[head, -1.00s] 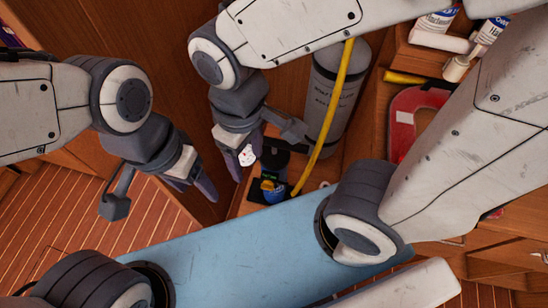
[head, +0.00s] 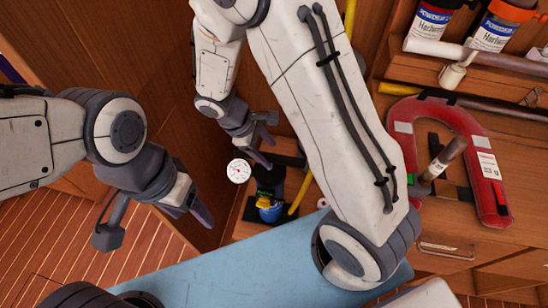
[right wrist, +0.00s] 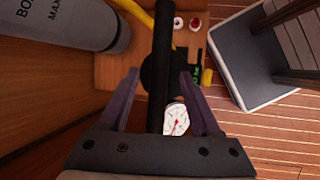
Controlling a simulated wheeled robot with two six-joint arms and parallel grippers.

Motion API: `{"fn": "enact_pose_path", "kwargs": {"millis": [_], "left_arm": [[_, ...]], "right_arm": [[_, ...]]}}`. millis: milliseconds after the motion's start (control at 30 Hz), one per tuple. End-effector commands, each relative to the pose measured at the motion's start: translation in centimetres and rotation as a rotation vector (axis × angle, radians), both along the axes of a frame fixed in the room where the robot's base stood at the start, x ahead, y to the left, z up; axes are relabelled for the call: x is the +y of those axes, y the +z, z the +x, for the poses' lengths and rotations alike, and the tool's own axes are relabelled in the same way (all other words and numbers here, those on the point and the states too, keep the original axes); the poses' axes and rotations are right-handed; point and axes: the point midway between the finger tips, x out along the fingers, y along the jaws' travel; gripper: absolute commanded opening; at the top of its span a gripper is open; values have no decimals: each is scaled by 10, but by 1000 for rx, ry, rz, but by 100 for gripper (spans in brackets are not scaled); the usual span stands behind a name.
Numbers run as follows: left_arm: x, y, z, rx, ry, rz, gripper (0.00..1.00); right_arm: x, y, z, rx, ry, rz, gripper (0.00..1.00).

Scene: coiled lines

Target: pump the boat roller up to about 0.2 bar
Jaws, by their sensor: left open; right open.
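The grey boat roller (right wrist: 75,22) shows partly at the upper left in the right wrist view, with printed lettering. My right arm hides it in the head view. The dark pump (head: 270,178) stands low on the wood, with a white round gauge (head: 238,171) beside it; the gauge (right wrist: 176,119) also shows in the right wrist view. My right gripper (head: 266,140) is open above the pump. In the right wrist view, a black bar (right wrist: 163,45), seemingly the pump's handle, lies between its fingers; contact is unclear. My left gripper (head: 190,207) is open and empty, left of the pump.
A yellow hose (head: 301,194) rises beside the pump. A light-blue surface (head: 230,275) lies in front. At right are a red horseshoe-shaped float (head: 470,135), a mallet (head: 458,72) and labelled bottles (head: 432,25). Slatted floor (head: 60,235) lies at the left.

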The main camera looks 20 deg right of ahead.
Motion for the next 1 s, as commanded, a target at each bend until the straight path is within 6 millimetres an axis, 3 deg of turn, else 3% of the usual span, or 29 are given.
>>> {"fn": "enact_pose_path", "kwargs": {"millis": [100,233,633,667,800,833,1000], "left_arm": [[0,-4,0,0,0,0,64],[0,-6,0,0,0,0,64],[0,-7,0,0,0,0,64],[0,-7,0,0,0,0,64],[0,-7,0,0,0,0,64],[0,-7,0,0,0,0,64],[0,-7,0,0,0,0,64]], "right_arm": [[-10,-21,-3,5,-1,-1,64],[-16,-35,-3,3,-1,0,64],[-19,-43,-3,-1,0,1,64],[-19,-43,-3,-1,0,1,60],[-19,-43,-3,-1,0,1,7],[-19,-43,-3,-1,0,1,0],[-19,-43,-3,-1,0,1,0]]}}
